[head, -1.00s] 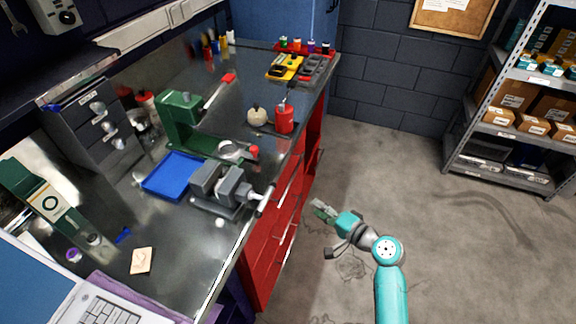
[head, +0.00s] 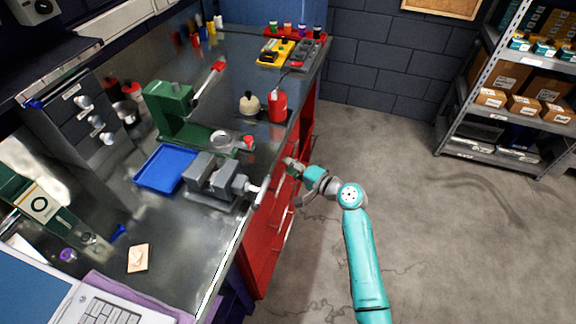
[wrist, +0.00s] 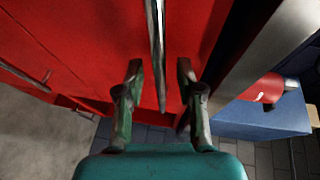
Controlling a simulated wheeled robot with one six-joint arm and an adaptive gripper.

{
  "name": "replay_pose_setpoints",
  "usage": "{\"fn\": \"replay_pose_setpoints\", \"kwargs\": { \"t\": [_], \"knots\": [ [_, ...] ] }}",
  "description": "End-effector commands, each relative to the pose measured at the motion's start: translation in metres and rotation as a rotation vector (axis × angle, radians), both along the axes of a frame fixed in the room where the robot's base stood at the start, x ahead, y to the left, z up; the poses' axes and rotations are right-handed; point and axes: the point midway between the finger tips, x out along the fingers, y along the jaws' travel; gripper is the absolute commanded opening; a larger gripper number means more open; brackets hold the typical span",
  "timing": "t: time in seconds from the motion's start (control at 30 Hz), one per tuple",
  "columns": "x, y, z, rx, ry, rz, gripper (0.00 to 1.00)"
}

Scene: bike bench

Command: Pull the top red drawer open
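The top red drawer (wrist: 100,45) is a flat red front filling much of the wrist view, beside the grey bench edge. Its long metal bar handle (wrist: 157,45) runs down the picture into the gap between my fingertips. My gripper (wrist: 158,75) is open, with one finger on each side of the bar and no clear contact. In the head view my gripper (head: 292,168) is at the red cabinet front (head: 262,245), just below the bench edge. There it hides part of the drawer front and handle. The drawer looks shut.
The steel bench top (head: 190,262) overhangs the drawers. A grey vise (head: 218,182) sticks out near its edge, close to my gripper. Open concrete floor (head: 400,210) lies to the right, with a metal shelf (head: 470,155) at the back right.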

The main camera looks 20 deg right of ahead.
Motion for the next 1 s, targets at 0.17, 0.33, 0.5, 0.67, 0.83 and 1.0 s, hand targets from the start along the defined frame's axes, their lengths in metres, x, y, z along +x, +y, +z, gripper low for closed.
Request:
{"fn": "replay_pose_setpoints", "kwargs": {
  "t": [0.17,0.33,0.5,0.67,0.83,1.0],
  "knots": [
    [0.0066,0.0046,-0.0016,0.000,0.001,0.001,0.37],
    [0.0070,0.0046,-0.0019,-0.001,0.001,0.000,0.37],
    [0.0070,0.0045,-0.0019,-0.001,0.001,0.000,0.15],
    [0.0068,0.0046,-0.0018,-0.001,0.001,0.000,0.00],
    [0.0068,0.0044,-0.0019,-0.001,0.001,0.000,0.00],
    [0.0053,0.0023,-0.0021,-0.001,0.001,-0.001,0.00]
  ]
}}
